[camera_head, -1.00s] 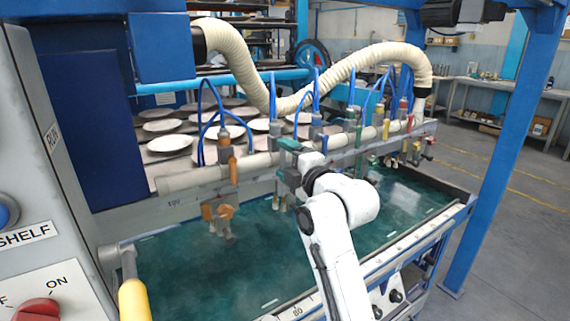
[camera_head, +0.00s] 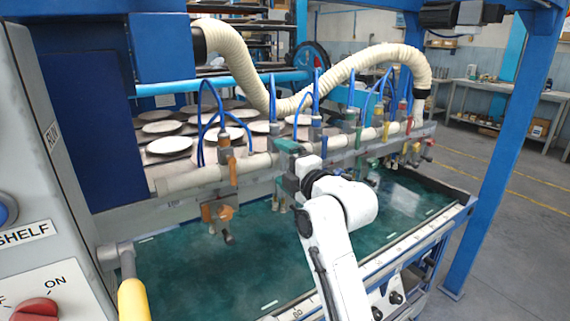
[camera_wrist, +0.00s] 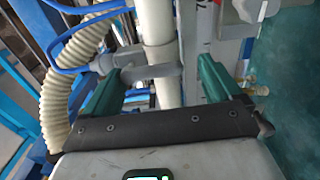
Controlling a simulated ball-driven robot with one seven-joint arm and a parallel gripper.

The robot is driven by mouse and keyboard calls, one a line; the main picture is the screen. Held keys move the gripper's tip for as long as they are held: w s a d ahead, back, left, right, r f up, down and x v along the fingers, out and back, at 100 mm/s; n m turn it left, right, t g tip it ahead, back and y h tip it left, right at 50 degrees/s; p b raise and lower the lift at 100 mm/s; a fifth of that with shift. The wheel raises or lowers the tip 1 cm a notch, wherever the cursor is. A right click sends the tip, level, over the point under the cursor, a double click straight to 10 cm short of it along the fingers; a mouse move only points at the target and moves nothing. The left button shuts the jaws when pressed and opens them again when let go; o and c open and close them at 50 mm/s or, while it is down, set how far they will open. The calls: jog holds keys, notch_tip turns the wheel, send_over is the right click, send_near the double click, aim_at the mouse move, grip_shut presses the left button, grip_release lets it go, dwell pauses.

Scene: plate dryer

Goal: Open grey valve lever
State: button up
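A grey valve (camera_head: 316,132) stands on the long pale pipe in the head view, just behind my gripper. In the wrist view a grey valve fitting (camera_wrist: 152,73) lies across the pipe between my two green fingers. My gripper (camera_wrist: 163,64) is open, with a wide gap between the fingers. In the head view my gripper (camera_head: 289,148) is at the pipe, close to the grey valve. I cannot tell whether a finger touches it. The lever itself is hard to make out, partly hidden by my gripper.
An orange valve (camera_head: 227,157) is left along the pipe; green, yellow and red valves (camera_head: 408,130) are to the right. Blue tubes and a ribbed cream hose (camera_head: 345,70) loop above. A green-blue surface (camera_head: 200,265) lies below. A yellow handle (camera_head: 133,300) stands front left.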

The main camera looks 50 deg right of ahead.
jog(key=shift+s+d+r, duration=0.1)
jog(key=shift+s, duration=0.2)
jog(key=b+v, duration=0.1)
jog(key=v, duration=0.9)
jog(key=shift+s, duration=0.15)
dwell(0.3)
